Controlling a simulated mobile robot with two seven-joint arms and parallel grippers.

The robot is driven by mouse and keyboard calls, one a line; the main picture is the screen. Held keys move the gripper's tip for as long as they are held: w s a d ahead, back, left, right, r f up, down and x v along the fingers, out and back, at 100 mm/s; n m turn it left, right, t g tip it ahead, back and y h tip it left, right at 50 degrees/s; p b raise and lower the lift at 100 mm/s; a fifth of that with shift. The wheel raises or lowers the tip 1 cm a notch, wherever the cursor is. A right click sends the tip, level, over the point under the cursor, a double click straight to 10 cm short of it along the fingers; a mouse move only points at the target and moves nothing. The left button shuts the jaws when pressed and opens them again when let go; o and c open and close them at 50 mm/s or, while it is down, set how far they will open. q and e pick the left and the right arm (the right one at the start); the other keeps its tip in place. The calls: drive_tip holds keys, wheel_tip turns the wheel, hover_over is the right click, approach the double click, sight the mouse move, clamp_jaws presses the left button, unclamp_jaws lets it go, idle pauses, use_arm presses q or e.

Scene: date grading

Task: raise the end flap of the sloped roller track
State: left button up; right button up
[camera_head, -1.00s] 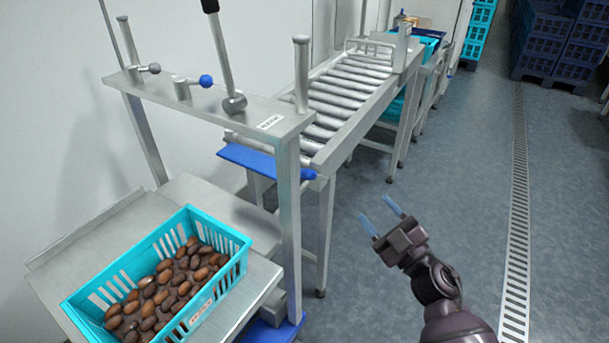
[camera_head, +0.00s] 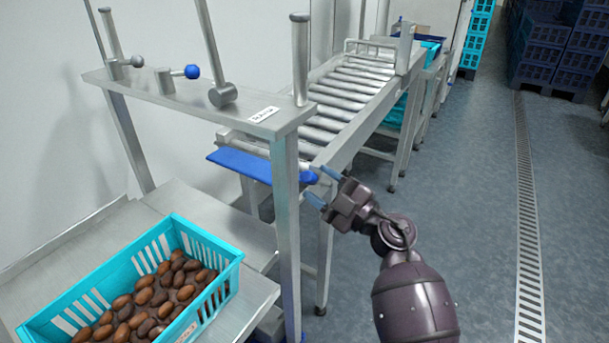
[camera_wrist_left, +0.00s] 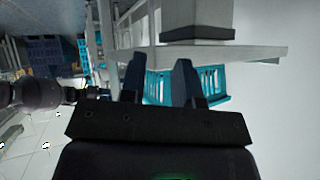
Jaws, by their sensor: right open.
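The sloped roller track (camera_head: 352,85) runs away from me at the upper middle of the head view. Its blue end flap (camera_head: 240,165) sits at the near end, below the level of the rollers, partly hidden by a post of the steel frame. A blue knob (camera_head: 308,177) shows at the flap's right end. My right gripper (camera_head: 322,186) is open, with its blue fingertips close to the knob. I cannot tell whether they touch it. My left gripper (camera_wrist_left: 158,62) shows only in the left wrist view, its fingers apart and nothing between them.
A steel frame (camera_head: 190,100) with levers and posts stands in front of the track. A teal crate (camera_head: 215,245) of brown dates is on the bench at lower left. Stacked blue crates (camera_head: 550,45) stand far right. The floor right of the track is clear.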

drive_tip(key=x, duration=0.3)
drive_tip(key=shift+w+a+f+b, duration=0.1)
drive_tip(key=shift+f+b, duration=0.05)
drive_tip(key=shift+b, duration=0.2)
drive_tip(key=shift+w+a+r, duration=0.3)
drive_tip(key=shift+w+a, duration=0.05)
clamp_jaws()
